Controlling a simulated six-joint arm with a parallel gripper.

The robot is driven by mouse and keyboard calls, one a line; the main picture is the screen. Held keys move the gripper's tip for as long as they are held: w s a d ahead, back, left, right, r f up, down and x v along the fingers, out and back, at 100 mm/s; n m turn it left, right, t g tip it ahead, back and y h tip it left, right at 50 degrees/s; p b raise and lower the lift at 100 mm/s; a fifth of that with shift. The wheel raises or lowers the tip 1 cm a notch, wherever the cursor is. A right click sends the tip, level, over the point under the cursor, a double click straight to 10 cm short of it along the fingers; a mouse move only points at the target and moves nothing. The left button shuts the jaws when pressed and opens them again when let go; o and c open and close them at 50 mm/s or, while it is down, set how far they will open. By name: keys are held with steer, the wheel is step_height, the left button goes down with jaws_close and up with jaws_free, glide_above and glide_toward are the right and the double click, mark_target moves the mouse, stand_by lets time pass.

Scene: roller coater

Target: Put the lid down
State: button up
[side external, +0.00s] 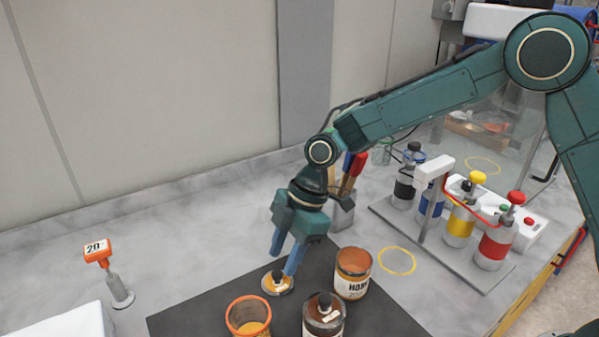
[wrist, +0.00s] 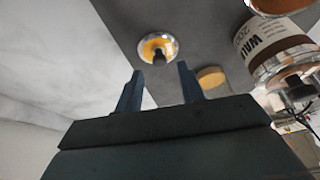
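The lid (side external: 265,286), a round metal disc with an orange top and a black knob, appears to lie on the dark mat (side external: 190,320) below my gripper. In the wrist view the lid (wrist: 149,46) shows beyond the fingertips, roughly centred between them. My gripper (side external: 281,264) is open, its two blue fingers apart and pointing down over the lid. In the wrist view the fingers (wrist: 159,76) stand apart with nothing held between them. Whether a fingertip touches the knob is hard to tell.
Close by are an open orange can (side external: 248,329), a labelled brown can (side external: 352,285) and a can with a dark-knobbed lid (side external: 315,327). A rack of coloured bottles (side external: 461,222) stands at right. An orange-headed gauge (side external: 97,252) stands at left. The back left counter is clear.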

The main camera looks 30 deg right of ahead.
steer(key=v, duration=0.8)
steer(key=shift+d+r, duration=0.15)
steer(key=shift+r, duration=0.15)
steer(key=s+d+r+m+t+h, duration=0.2)
steer(key=s+d+r+m+t, duration=0.2)
steer(key=s+d+r+m, duration=0.7)
steer(key=s+d+f+m+t+h, duration=0.1)
steer(key=s+d+f+m+h, duration=0.1)
steer(key=s+d+m, duration=0.5)
steer(key=s+d, duration=0.4)
steer(key=s, duration=0.4)
steer(key=shift+d+f+t, duration=0.2)
steer(key=shift+d+t, duration=0.1)
steer(key=shift+d, duration=0.1)
